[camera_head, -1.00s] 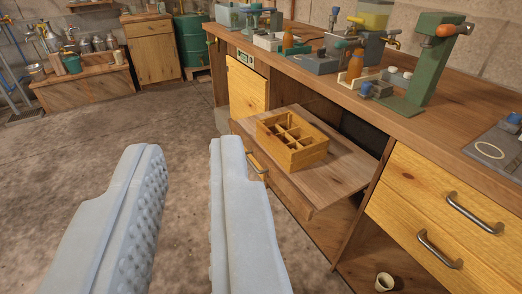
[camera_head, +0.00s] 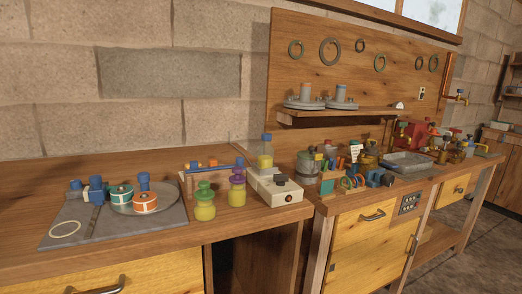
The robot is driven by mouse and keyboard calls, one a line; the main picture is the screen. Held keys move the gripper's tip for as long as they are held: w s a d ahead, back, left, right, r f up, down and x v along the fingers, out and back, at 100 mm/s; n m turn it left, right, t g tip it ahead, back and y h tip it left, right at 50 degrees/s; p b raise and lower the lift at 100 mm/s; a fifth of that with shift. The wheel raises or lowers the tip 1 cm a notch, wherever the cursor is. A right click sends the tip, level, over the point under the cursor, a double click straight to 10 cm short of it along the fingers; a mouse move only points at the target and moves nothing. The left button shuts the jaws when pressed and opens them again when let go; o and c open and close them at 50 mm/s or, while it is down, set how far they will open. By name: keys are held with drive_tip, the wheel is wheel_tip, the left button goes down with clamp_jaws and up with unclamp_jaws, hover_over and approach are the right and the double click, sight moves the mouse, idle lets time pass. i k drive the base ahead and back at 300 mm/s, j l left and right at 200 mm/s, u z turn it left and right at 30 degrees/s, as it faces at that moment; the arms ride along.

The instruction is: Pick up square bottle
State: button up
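My gripper is not in view now. Several small bottles of yellow liquid stand on the left bench. One with a blue cap (camera_head: 265,155) sits on top of a white box-shaped device with a dark knob. One with a green stopper (camera_head: 205,208) and one with a purple stopper (camera_head: 237,193) stand on the bench top in front of a small wooden rack. They are too small to tell for sure which one is square.
A grey plate (camera_head: 75,225) with a round disc and two banded tins lies on the left bench (camera_head: 20,235). The right bench (camera_head: 335,203) is crowded with jars, a metal tray (camera_head: 408,162) and a red machine (camera_head: 411,135). A shelf (camera_head: 345,117) hangs above it.

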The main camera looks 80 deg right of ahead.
sight(265, 152)
drive_tip(key=z, duration=2.15)
